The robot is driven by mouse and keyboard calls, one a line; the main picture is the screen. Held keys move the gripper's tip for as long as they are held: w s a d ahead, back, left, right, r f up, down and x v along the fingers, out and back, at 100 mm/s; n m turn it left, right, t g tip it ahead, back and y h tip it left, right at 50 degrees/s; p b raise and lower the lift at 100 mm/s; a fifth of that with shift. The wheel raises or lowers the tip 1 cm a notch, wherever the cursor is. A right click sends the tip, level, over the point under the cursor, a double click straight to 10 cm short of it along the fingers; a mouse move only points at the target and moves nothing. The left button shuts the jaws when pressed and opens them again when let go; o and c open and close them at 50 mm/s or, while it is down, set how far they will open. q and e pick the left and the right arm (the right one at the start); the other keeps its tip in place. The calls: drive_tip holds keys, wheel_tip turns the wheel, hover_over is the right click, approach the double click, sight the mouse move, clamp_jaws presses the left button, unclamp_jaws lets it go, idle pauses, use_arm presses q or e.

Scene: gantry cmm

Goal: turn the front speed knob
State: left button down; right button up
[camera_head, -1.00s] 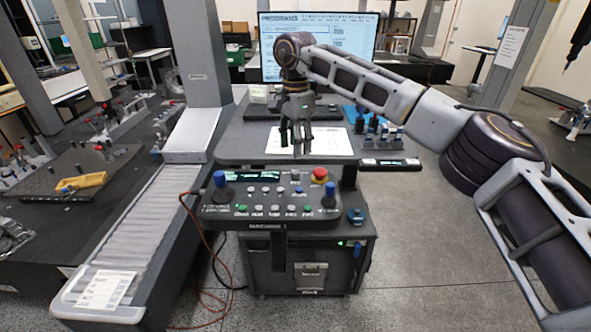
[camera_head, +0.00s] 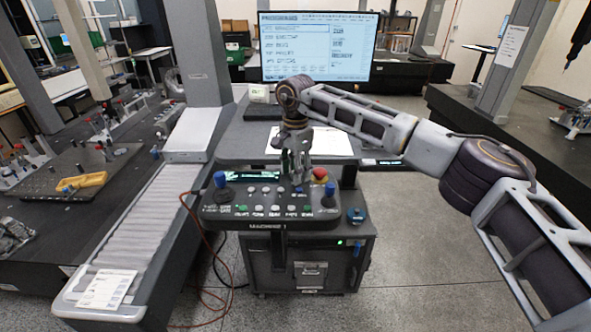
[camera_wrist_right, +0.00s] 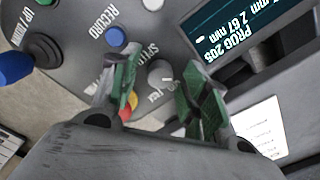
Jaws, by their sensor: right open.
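The black control panel (camera_head: 236,212) faces me in the head view, with knobs, buttons and two blue-topped joysticks. In the right wrist view, a round grey knob with a white pointer mark (camera_wrist_right: 160,72) shows between the fingertips. I cannot tell from its partly hidden lettering whether it is the front speed knob. My right gripper (camera_head: 297,180) hangs over the back middle of the panel, fingers downward. In the wrist view the right gripper (camera_wrist_right: 158,88) is open, its green-padded fingers on either side of the knob. Contact is not clear. My left gripper is out of view.
A blue button (camera_wrist_right: 115,37) lies close to the knob. A small display (camera_wrist_right: 236,32) stands beside it. A monitor (camera_head: 318,48) stands behind.

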clamp_jaws()
